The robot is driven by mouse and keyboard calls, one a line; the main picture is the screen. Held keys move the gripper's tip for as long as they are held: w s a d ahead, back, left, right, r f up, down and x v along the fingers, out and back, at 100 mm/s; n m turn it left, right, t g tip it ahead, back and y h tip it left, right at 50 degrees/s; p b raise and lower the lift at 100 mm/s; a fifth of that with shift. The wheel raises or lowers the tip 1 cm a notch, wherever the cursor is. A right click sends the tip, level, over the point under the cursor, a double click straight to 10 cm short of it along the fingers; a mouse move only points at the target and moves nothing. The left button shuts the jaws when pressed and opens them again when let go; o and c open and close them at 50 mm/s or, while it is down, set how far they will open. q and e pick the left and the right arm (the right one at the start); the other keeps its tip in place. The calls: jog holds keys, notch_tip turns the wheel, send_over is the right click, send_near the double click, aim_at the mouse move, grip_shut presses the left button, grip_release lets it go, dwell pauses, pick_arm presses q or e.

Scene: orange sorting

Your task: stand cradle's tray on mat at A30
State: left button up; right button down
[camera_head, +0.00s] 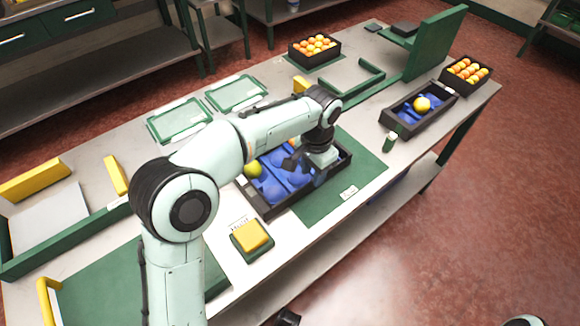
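A black tray (262,206) with a blue moulded insert stands in the middle of the table, at the left edge of a large green mat (345,165). Another black tray (411,131) with a blue insert and one yellow fruit (422,104) stands at the right. The white labels are too small to read, so I cannot tell which spot is A30.
Crates of oranges (292,50) (447,78) stand along the back and right. Two green-framed mats (178,121) lie at back left.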

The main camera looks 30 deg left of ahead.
aim_at(311, 182)
pick_arm(q)
notch_tip(311, 182, down, 4)
jog(key=shift+s+r+b, duration=0.1)
jog(key=shift+r+b, duration=0.05)
jog(key=shift+b, duration=0.15)
jog(key=shift+a, duration=0.1)
grip_shut()
jog(key=shift+r, duration=0.1)
